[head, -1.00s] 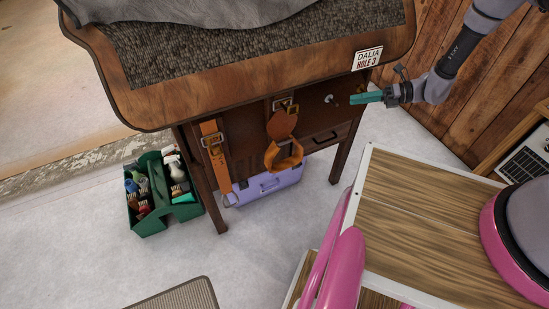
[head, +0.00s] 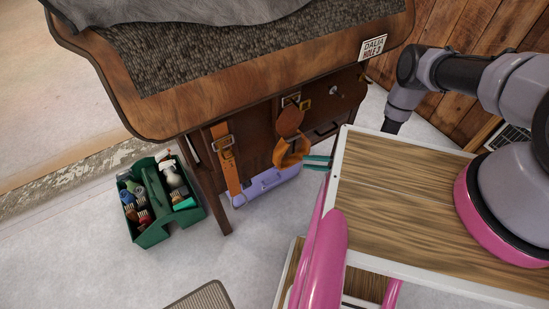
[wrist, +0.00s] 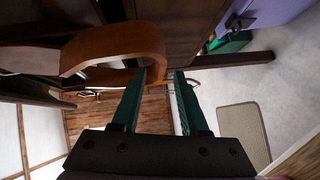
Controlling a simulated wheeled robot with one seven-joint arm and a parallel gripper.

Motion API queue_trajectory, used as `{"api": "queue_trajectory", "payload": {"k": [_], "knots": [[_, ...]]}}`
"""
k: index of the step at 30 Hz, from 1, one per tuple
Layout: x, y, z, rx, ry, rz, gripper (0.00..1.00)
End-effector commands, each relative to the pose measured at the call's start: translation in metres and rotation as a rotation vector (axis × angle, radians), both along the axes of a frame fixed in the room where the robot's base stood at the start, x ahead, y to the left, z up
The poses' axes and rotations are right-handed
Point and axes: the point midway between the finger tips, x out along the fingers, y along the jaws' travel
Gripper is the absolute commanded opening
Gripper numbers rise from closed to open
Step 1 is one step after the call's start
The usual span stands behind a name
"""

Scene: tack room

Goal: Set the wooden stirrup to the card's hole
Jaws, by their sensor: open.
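The wooden stirrup (head: 291,153) hangs on its orange leather at the front of the dark wooden stand, below a buckle (head: 291,100). The card (head: 373,47), lettered DALIA and HOLE 3, is on the stand's edge at upper right. My gripper (head: 306,161) has teal fingers and is open at the stirrup's right side. In the wrist view the stirrup (wrist: 112,45) is a large curved band at upper left, close to the left fingertip of my gripper (wrist: 160,72). I cannot tell whether they touch. The strap holes are too small to make out.
A second orange strap (head: 230,170) with a buckle hangs to the left. A lilac box (head: 268,187) sits under the stand, and a green grooming tote (head: 158,232) stands at left. A wood-topped cart (head: 400,200) with pink rails is close at right.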

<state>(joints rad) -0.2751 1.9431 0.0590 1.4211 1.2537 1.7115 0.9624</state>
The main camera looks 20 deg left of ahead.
Motion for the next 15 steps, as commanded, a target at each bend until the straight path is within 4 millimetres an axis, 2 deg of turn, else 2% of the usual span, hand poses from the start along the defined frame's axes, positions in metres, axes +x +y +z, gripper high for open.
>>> {"api": "queue_trajectory", "payload": {"k": [15], "knots": [[-0.008,0.086,-0.011,0.001,-0.003,0.003,0.44]]}}
